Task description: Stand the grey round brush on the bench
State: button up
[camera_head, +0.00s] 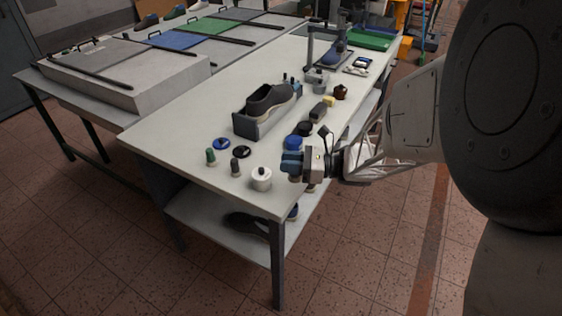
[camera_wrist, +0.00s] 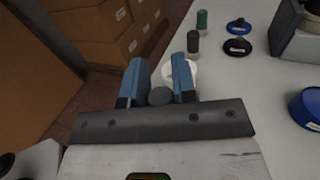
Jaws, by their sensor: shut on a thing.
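My gripper (camera_head: 292,163), with blue fingers, is over the right front edge of the bench (camera_head: 187,157). In the wrist view my gripper (camera_wrist: 160,80) has a grey round thing, seemingly the grey round brush (camera_wrist: 160,97), between its fingers close to the palm. Only its round grey end shows clearly; its lower part is hidden. In the head view the fingers mostly hide it, and its tilt cannot be told.
A white pot (camera_head: 261,179) stands left of my gripper. A dark grey upright piece (camera_head: 235,166) and a green one (camera_head: 210,157) stand beyond it. Blue (camera_head: 222,143) and black (camera_head: 242,152) discs lie behind. A shoe (camera_head: 268,100) sits in a grey box. The front left bench corner is clear.

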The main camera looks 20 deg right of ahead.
jog(key=shift+s+a+f, duration=0.1)
jog(key=shift+s+f, duration=0.45)
jog(key=shift+s, duration=0.15)
jog(key=shift+w, duration=0.2)
jog(key=w, duration=0.5)
jog(key=w+f, duration=0.1)
jog(key=w, duration=0.9)
jog(key=shift+w+f, duration=0.2)
jog(key=shift+w, duration=0.15)
jog(key=shift+f, duration=0.1)
jog(key=shift+f, duration=1.65)
jog(key=shift+f, duration=0.15)
jog(key=o, duration=0.9)
jog(key=shift+v, duration=6.15)
